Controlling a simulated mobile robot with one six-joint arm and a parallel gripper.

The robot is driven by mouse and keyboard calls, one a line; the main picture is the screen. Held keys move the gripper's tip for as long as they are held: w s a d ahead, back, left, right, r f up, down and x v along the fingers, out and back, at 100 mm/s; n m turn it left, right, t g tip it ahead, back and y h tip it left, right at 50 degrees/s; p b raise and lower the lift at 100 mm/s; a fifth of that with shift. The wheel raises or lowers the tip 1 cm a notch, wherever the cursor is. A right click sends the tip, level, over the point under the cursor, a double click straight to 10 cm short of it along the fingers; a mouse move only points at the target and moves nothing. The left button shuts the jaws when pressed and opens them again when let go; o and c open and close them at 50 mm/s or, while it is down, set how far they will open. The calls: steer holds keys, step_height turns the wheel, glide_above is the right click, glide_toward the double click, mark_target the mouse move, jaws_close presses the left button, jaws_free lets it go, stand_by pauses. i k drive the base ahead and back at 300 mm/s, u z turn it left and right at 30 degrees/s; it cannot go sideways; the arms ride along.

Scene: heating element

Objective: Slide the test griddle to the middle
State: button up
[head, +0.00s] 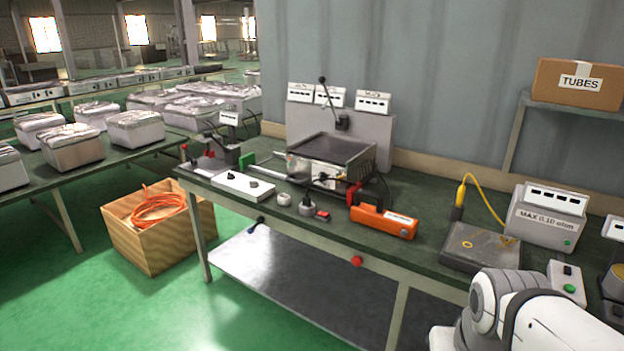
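A dark, flat-topped appliance with a raised rim (332,150) sits toward the back left of the green workbench (395,185), in front of a grey panel. A low dark-grey slab (480,248) with a small round mark lies near the bench's right front. I cannot tell for certain which of these is the test griddle. A black and yellow probe stands at the slab's left edge. Part of my white arm shows at the bottom right, close to the slab. My gripper is not in view.
An orange tool (385,221), a white box (243,186) and small metal parts line the bench's front left. A meter labelled MAX 0.10 ohm (545,217) stands at the right, joined to a yellow cable. Bare bench shows between the orange tool and the slab.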

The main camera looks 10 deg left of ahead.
mark_target(353, 159)
steer(key=u, duration=0.75)
steer(key=i, duration=2.15)
steer(key=z, duration=0.45)
